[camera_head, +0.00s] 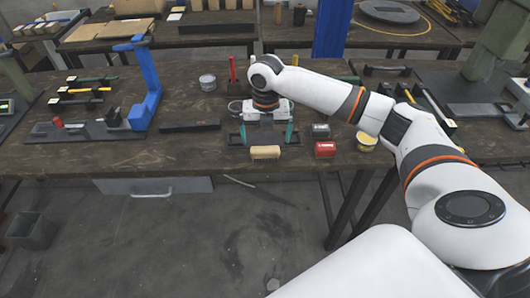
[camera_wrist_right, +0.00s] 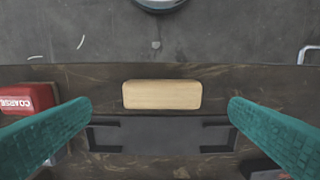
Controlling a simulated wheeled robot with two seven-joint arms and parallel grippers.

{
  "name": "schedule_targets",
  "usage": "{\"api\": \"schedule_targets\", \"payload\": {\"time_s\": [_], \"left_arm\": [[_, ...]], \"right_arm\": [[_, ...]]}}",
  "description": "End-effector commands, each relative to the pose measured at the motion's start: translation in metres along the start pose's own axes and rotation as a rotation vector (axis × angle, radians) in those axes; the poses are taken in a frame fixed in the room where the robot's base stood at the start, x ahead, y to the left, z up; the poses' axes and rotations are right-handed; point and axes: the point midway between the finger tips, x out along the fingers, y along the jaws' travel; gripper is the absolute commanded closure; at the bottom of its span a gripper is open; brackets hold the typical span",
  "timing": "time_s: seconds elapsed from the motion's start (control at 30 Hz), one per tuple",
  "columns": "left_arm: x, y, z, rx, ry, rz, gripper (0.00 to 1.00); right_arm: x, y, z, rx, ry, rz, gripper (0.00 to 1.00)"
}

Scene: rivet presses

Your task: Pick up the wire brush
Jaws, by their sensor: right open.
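A pale wooden block (camera_head: 265,152), which looks like the back of the wire brush, lies at the table's front edge. Any bristles are hidden. It also shows in the right wrist view (camera_wrist_right: 162,94), level and centred between the fingers. My right gripper (camera_head: 266,135) is open and empty, with its teal fingers pointing down just behind the block. In the right wrist view the fingers (camera_wrist_right: 160,110) stand wide apart, one to each side, not touching the block. A dark tray or holder (camera_wrist_right: 161,136) with bracket-like corners lies under the gripper. My left gripper is not in view.
A red block marked COARSE (camera_wrist_right: 22,97) lies close to one finger; it shows right of the wooden block in the head view (camera_head: 325,149). A yellow tub (camera_head: 367,141) and grey tin (camera_head: 207,83) stand nearby. A blue press (camera_head: 146,85) stands left.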

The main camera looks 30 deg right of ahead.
Motion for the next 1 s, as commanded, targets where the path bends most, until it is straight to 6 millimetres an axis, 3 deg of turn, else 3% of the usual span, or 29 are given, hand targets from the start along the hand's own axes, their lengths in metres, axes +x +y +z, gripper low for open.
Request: {"api": "schedule_targets", "payload": {"time_s": [0.27, 0.53, 0.83, 1.0], "left_arm": [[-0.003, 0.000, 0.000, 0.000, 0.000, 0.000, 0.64], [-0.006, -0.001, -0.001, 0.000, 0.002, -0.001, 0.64], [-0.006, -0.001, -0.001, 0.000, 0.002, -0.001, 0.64], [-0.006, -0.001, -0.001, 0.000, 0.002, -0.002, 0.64]], "right_arm": [[0.024, -0.001, -0.001, 0.001, -0.002, 0.000, 0.00], [0.062, -0.002, -0.004, 0.001, -0.001, 0.001, 0.00], [0.066, -0.002, -0.004, 0.001, 0.002, -0.001, 0.00], [0.066, -0.002, -0.004, 0.001, 0.002, -0.001, 0.28]]}}
